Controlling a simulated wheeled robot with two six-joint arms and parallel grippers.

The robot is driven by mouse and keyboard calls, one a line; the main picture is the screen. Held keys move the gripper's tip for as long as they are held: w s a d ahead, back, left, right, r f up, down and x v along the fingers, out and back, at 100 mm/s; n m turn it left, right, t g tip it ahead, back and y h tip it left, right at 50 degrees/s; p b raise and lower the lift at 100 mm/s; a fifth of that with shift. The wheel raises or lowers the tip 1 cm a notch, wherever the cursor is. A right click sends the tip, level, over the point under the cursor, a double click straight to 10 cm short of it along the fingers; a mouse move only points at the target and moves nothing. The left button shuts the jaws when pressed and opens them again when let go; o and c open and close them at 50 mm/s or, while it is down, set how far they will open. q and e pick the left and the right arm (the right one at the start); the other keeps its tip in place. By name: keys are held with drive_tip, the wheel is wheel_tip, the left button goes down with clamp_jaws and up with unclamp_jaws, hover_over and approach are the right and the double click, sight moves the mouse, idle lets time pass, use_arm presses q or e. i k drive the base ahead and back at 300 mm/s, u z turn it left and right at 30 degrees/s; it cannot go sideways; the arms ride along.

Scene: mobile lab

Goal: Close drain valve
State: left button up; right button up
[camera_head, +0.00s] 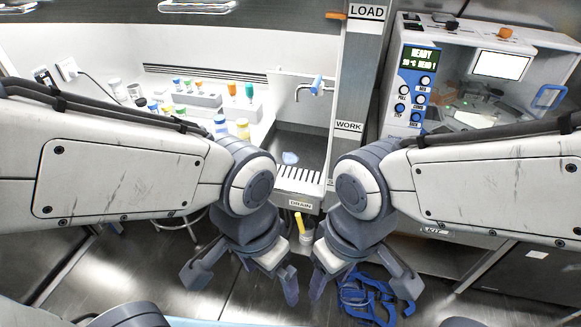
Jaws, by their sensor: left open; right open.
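A yellow valve handle (299,222) hangs below the sink, just under the DRAIN label (301,204). It is upright with a slight tilt, and a pale fitting (306,238) shows at its lower end. My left gripper (243,282) is open and empty, in front of and to the left of the handle. My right gripper (362,287) is open and empty, in front of and to the right of it. The handle shows in the gap between the two wrists, and neither gripper touches it.
Above is a sink (303,143) with a faucet (310,90). Several coloured bottles (243,128) stand on the counter left of it. A lab machine (414,88) stands at the right. Blue strap-like items (362,297) lie on the floor behind my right gripper.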

sight(298, 215)
drive_tip(key=k, duration=0.5)
drive_tip(key=z, duration=1.15)
drive_tip(key=i, duration=0.6)
drive_tip(key=u, duration=0.8)
